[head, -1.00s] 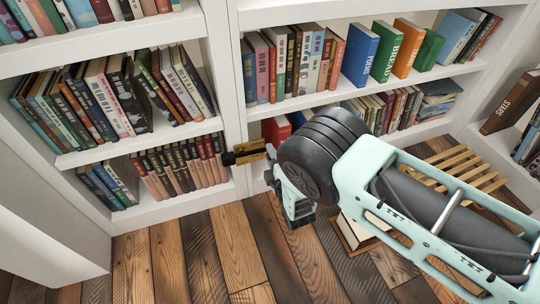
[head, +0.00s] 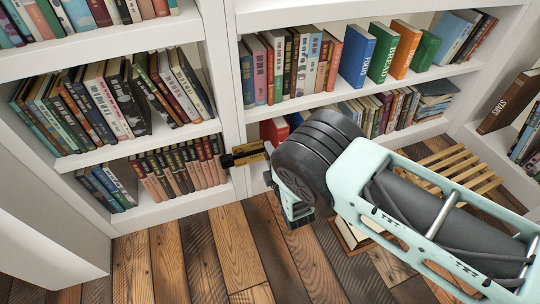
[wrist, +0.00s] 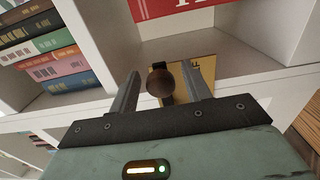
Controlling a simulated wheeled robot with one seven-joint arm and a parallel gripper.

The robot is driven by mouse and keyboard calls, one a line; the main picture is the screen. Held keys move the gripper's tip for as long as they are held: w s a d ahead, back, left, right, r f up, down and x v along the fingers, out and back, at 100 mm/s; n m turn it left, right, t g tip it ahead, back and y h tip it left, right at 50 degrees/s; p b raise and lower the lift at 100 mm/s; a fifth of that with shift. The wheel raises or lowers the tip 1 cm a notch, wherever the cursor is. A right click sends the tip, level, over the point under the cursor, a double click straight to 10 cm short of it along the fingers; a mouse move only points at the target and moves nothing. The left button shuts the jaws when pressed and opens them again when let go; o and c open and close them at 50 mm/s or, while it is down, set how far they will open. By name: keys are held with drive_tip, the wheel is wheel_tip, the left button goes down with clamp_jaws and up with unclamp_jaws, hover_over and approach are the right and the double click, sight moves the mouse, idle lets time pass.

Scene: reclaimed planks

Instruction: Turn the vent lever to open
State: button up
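The vent lever shows in the wrist view as a round brown knob (wrist: 160,83) in front of a brass plate (wrist: 204,72) with partly hidden dark lettering. In the head view the brass plate (head: 250,152) sits at the white upright between the shelves, with a dark part at its left end. My gripper (wrist: 161,72) is open, with one grey finger on each side of the knob and a visible gap on both sides. I cannot tell how deep the knob sits between the fingers. In the head view my fingers are mostly hidden by my wrist.
White bookshelves (head: 231,95) full of books surround the plate. A slatted wooden rack (head: 455,170) and an open book or box lie on the plank floor (head: 180,262) at the right, partly behind my arm. The floor at front left is clear.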

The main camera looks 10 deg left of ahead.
drive_tip(key=p+v, duration=0.6)
drive_tip(key=v, duration=1.1)
drive_tip(key=shift+s, duration=0.15)
drive_tip(key=shift+d, duration=0.15)
drive_tip(key=w+a+r+m+g+h, duration=0.4)
drive_tip(key=w+r+m, duration=0.1)
drive_tip(key=r+m, duration=0.3)
drive_tip(key=s+r+m+g, duration=0.3)
drive_tip(key=r+m+g, duration=0.25)
drive_tip(key=r, duration=0.75)
drive_tip(key=s+d+r+m+g+h, duration=0.2)
drive_tip(key=s+d+r+g, duration=0.1)
drive_tip(key=s+d+r, duration=0.6)
drive_tip(key=s+d+r+m+g+h, duration=0.1)
drive_tip(key=s+d+r+g+h, duration=0.2)
drive_tip(key=s+d+r, duration=0.6)
wheel_tip(320, 180, up, 33)
drive_tip(key=d+p, duration=0.2)
drive_tip(key=p, duration=3.4)
drive_tip(key=shift+s, duration=0.2)
